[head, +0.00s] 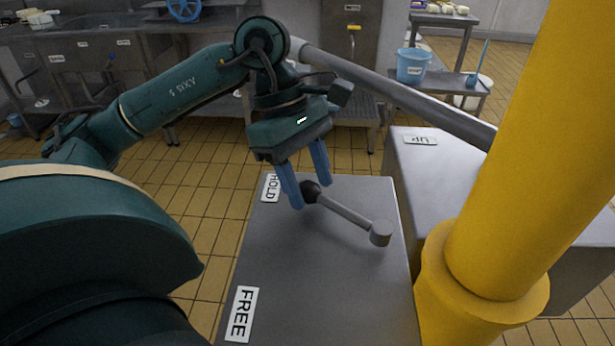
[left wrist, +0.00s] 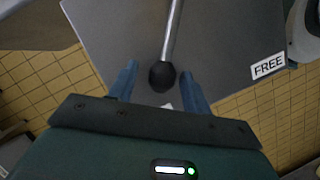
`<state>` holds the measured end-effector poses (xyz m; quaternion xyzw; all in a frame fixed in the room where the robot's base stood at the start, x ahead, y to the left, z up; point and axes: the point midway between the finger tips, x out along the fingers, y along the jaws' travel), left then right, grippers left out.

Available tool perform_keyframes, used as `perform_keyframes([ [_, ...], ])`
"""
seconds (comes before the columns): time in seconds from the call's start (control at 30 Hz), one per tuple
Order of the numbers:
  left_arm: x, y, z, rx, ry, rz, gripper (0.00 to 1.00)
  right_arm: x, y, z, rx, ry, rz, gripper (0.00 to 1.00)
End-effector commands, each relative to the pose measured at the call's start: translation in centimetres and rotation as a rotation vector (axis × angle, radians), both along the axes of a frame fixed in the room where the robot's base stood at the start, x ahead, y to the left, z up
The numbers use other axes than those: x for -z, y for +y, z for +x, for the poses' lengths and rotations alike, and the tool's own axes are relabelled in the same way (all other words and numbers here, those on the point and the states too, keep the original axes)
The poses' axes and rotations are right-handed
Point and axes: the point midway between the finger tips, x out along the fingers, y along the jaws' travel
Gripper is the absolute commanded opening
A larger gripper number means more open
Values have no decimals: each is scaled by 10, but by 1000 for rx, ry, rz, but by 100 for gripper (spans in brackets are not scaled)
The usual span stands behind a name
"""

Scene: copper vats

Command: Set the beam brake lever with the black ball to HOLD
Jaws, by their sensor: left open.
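The brake lever (head: 345,211) is a grey rod on a round pivot (head: 380,233) on top of a grey box (head: 310,270). Its black ball (head: 310,191) points toward the HOLD label (head: 271,187) at the box's far left corner. The FREE label (head: 241,314) is at the near left corner. My left gripper (head: 306,192) is open, with its blue fingers on either side of the ball. In the left wrist view the ball (left wrist: 162,75) sits between the two fingers, with a gap visible on both sides. My right gripper is not in view.
A thick yellow post (head: 510,150) stands right of the box. A second grey box (head: 440,180) with an UP label lies behind it, under a long grey bar (head: 400,90). Sinks and a blue bucket (head: 412,65) are at the back. Tiled floor is clear left of the box.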

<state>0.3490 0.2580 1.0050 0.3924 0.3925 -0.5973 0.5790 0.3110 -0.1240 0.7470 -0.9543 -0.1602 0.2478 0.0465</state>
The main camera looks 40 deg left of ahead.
Motion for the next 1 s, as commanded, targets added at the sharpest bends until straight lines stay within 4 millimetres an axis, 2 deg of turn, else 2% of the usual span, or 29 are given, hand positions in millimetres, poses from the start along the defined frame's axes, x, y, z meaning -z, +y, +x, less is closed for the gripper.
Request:
perform_keyframes([
  [0.23, 1, 0, -1, 2, 5, 1, 50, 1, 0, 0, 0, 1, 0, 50],
  [0.37, -7, 3, 0, 0, 3, 2, 50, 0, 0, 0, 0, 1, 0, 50],
  [0.47, -23, 9, 1, -1, 0, 2, 50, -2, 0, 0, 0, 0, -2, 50],
  [0.8, -93, 37, 3, 0, -1, -2, 50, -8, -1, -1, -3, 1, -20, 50],
  [1.0, -117, 48, 3, 1, 2, 1, 50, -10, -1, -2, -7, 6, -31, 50],
])
